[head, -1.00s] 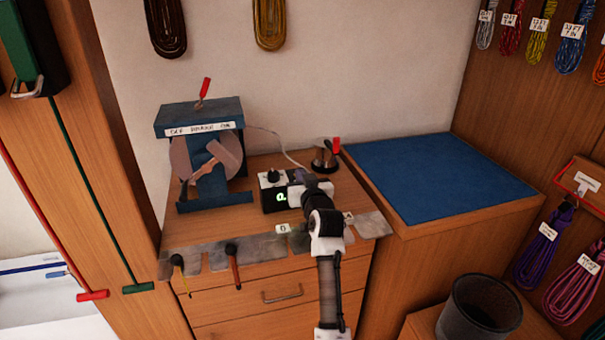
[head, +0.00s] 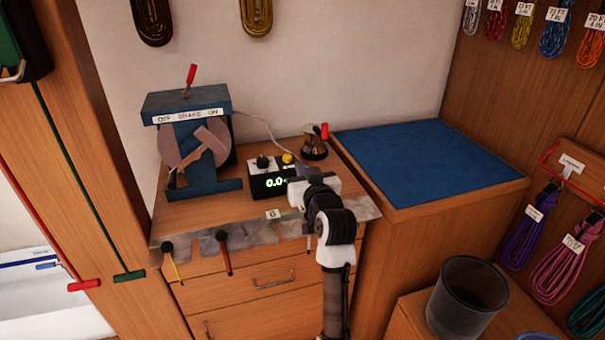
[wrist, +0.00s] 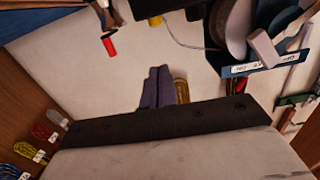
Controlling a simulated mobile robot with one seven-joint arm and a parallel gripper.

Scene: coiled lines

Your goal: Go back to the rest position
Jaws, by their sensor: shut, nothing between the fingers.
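My gripper (head: 298,190) is at the front right of the wooden cabinet top, just right of the black counter box (head: 272,183). My white and black wrist hides much of it in the head view. In the wrist view its two purple-grey fingers (wrist: 158,86) lie side by side, shut with nothing between them. The box has a lit green display reading about 0.0, a black knob (head: 263,162) and a yellow button (head: 287,158). My wrist covers the box's right end.
A blue machine with a round disc (head: 190,110) stands left on the cabinet. A red-handled device (head: 315,146) stands behind my gripper. A blue mat (head: 430,160) lies clear at right. A dark bin (head: 467,300) is lower right. Coiled lines (head: 555,35) hang on the right wall.

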